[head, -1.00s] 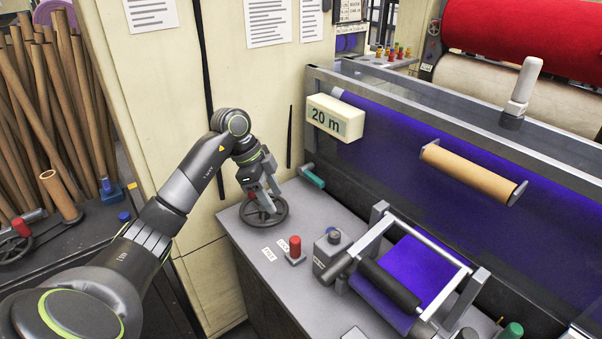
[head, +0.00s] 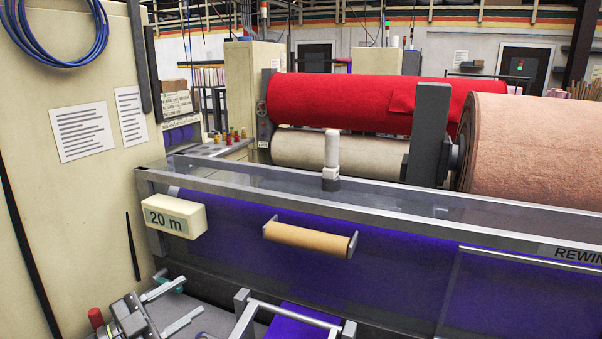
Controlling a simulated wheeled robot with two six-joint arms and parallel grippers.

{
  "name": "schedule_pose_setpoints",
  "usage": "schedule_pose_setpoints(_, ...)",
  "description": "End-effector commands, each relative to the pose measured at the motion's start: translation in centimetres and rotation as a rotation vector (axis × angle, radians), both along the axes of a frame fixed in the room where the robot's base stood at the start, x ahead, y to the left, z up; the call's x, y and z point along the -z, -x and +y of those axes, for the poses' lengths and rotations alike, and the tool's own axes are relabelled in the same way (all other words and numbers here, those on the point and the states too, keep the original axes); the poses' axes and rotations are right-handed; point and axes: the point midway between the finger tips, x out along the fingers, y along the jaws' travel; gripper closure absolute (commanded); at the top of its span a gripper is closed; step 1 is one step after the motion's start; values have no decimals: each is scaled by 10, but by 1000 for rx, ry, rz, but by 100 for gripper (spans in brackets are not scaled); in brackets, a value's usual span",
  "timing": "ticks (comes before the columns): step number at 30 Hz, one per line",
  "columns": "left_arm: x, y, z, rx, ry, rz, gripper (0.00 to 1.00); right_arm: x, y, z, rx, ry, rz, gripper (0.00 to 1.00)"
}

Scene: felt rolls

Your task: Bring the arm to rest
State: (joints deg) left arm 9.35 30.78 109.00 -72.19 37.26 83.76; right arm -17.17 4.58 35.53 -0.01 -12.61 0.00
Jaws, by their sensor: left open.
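My left gripper (head: 190,299) is at the lower left of the head view, above the machine's grey top. Its two pale fingers point right and are spread apart, with nothing between them. Most of my left arm is below the picture edge. The red knob (head: 96,318) shows just left of the gripper. My right gripper is not in view.
A frame with purple felt (head: 290,326) stands right of the gripper. Behind are the "20 m" box (head: 172,216), a cardboard tube (head: 306,239) and the rewinder's purple panel (head: 400,265). A cream cabinet (head: 75,195) stands left. Large red (head: 370,98) and pinkish (head: 540,150) rolls lie behind.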

Motion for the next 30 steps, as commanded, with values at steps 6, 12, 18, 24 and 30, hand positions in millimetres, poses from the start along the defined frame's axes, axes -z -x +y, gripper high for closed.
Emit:
schedule_pose_setpoints(6, -12, 13, 39, -327, 251, -85, 50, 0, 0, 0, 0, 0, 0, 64)
schedule_pose_setpoints(12, 13, 32, 92, -686, 386, -1, 50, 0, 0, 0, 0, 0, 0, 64)
schedule_pose_setpoints(18, 72, 68, 134, -1025, 409, 241, 50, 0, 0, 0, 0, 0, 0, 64)
schedule_pose_setpoints(24, 148, 129, 149, -1261, 316, 614, 50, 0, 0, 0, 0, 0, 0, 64)
schedule_pose_setpoints(30, 210, 204, 131, -1325, 148, 1024, 50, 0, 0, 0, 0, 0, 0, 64)
